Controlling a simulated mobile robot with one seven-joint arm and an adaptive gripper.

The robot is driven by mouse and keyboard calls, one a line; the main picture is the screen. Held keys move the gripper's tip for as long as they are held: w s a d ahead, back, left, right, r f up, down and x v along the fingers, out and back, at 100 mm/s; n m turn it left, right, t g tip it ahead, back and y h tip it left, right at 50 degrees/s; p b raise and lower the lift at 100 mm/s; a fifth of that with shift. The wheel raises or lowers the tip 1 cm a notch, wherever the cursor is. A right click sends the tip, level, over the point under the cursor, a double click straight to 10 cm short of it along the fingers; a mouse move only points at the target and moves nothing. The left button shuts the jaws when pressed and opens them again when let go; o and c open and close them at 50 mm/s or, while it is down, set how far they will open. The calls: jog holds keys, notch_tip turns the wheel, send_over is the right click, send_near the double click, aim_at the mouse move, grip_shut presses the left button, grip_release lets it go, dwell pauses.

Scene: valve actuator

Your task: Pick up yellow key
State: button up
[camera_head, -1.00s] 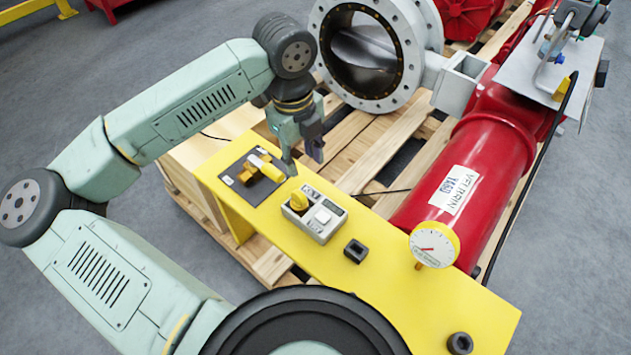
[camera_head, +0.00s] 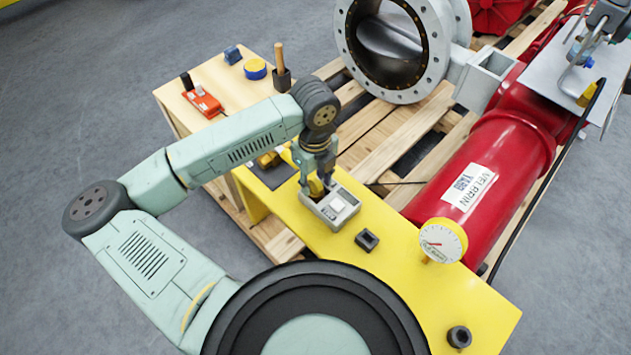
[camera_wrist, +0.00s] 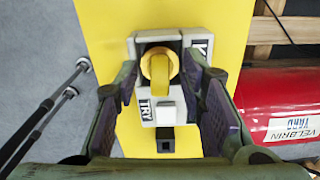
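The yellow key (camera_head: 315,188) stands on a grey box with a white button (camera_head: 334,208), on the yellow bench (camera_head: 395,265). In the wrist view the key (camera_wrist: 160,68) shows a round yellow body and a tab pointing down the picture. My gripper (camera_head: 322,183) is over the box, close to the key. In the wrist view its two fingers (camera_wrist: 163,85) are spread, one on each side of the key, with gaps between. The gripper holds nothing. In the head view the gripper partly covers the key.
A dark plate with yellow parts (camera_head: 268,159) lies left of the box, partly hidden by my arm. A black square socket (camera_head: 367,240) and a gauge (camera_head: 441,241) are to the right. A red cylinder (camera_head: 490,165) lies beyond. A wooden table (camera_head: 213,75) holds small items.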

grip_shut()
dwell(0.4)
